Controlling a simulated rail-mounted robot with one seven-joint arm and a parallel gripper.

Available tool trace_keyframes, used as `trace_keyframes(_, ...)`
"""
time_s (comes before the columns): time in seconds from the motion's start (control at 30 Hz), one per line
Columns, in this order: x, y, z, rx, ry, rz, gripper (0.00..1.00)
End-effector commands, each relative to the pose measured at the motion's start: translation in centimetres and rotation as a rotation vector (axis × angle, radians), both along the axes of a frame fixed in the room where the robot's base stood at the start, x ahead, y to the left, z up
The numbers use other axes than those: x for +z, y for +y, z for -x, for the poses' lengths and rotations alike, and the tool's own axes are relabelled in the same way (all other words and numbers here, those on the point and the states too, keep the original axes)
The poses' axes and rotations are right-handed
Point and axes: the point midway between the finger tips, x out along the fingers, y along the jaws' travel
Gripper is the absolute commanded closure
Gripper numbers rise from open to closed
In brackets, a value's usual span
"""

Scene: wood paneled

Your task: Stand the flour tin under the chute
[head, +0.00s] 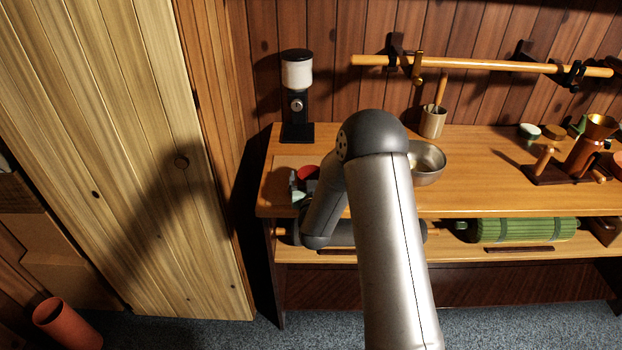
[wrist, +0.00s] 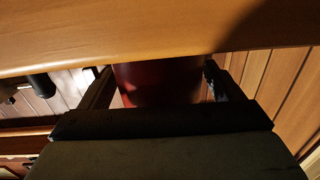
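A dark red, rounded tin (wrist: 158,82), which I take for the flour tin, is between the two fingers of my gripper (wrist: 158,75) in the wrist view. Narrow light strips show beside it near the fingers, and I cannot tell whether the fingers press on it. In the head view its red top (head: 308,172) shows at the left end of the bench top (head: 480,190), with my gripper (head: 303,186) beside it, mostly hidden by my arm. Which thing is the chute is unclear; a copper device with a brass funnel (head: 600,124) stands at the right.
A black grinder with a white hopper (head: 297,75) stands behind the gripper. A steel bowl (head: 428,160) and a pot with a handled tool (head: 433,120) are mid-bench. A rail (head: 480,65) crosses the wall. The bench top is clear between bowl and copper device.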

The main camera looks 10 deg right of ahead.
Motion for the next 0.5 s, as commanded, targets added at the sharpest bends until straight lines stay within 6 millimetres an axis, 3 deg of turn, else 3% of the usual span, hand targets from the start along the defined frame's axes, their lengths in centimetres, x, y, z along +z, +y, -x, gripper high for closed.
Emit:
trace_keyframes(0.4,0.8,0.0,0.0,0.0,0.0,0.0,0.08)
trace_keyframes(0.5,0.2,0.3,1.6,0.001,0.001,0.0,0.08)
